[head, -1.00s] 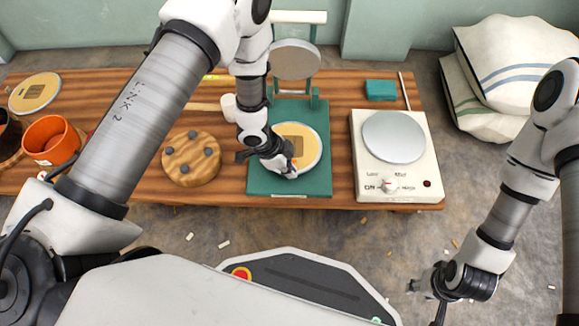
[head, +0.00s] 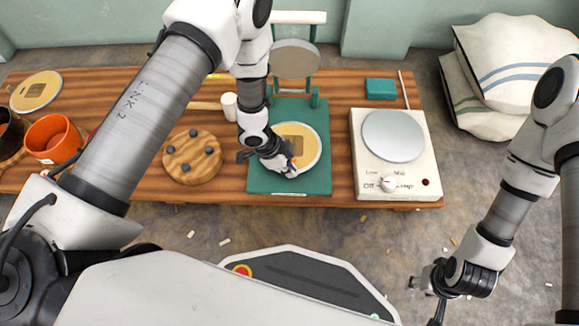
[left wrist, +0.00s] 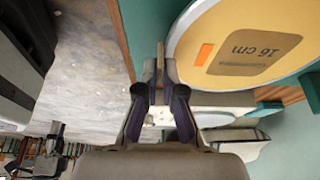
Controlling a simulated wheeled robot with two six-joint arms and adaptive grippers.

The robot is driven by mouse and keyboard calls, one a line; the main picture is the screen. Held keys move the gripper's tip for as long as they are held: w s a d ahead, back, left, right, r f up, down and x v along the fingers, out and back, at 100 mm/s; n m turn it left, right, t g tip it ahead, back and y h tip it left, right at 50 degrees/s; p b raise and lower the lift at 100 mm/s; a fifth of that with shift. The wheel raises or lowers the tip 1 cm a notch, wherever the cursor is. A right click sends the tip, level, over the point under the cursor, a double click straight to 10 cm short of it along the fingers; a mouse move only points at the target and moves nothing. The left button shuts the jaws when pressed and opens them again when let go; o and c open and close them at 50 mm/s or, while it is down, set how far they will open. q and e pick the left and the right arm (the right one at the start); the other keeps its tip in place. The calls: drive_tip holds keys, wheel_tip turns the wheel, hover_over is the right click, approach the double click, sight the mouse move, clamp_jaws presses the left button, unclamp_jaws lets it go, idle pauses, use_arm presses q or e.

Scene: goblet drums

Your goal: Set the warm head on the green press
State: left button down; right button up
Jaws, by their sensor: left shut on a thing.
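A drum head (head: 297,136), a cream-yellow disc with a pale rim and a brown label, lies over the base of the green press (head: 262,176). In the left wrist view the head (left wrist: 285,25) shows a "16 cm" label and an orange mark. Whether the head fully rests on the base is hard to tell. My right gripper (head: 424,296) is open and empty, low at the right, away from the table.
A hotplate (head: 414,184) with a bare grey disc stands right of the press. Another similar head (head: 35,91) lies far left, near an orange pot (head: 50,138). A teal block (head: 380,89) lies behind the hotplate.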

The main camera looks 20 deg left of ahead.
use_arm(q)
drive_tip(key=c, duration=1.2)
unclamp_jaws()
drive_tip(key=v, duration=1.2)
